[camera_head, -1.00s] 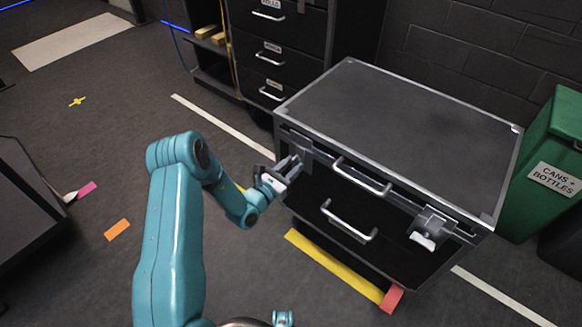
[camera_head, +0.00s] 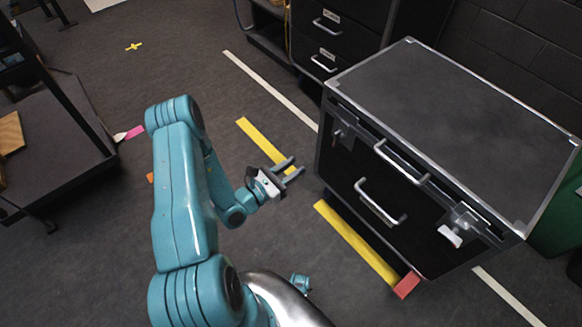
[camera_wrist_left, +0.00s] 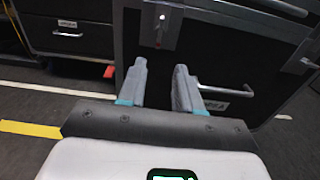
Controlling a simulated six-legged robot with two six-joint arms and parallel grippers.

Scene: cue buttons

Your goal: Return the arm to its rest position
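My left gripper (camera_head: 288,169) is at the end of the teal arm that comes in from the left in the head view. Its two grey fingers are apart with nothing between them. It is over the floor, just left of the black case (camera_head: 440,105) and clear of it. In the left wrist view the open fingers (camera_wrist_left: 160,88) point at the case front, with a latch (camera_wrist_left: 160,22) above them. My right gripper does not show.
The case has metal edges, two front handles and a second latch (camera_head: 451,236). Yellow tape (camera_head: 352,240) lies on the floor before it. A drawer cabinet (camera_head: 340,35) stands behind. A dark cart (camera_head: 60,140) stands at the left. Floor between cart and case is mostly free.

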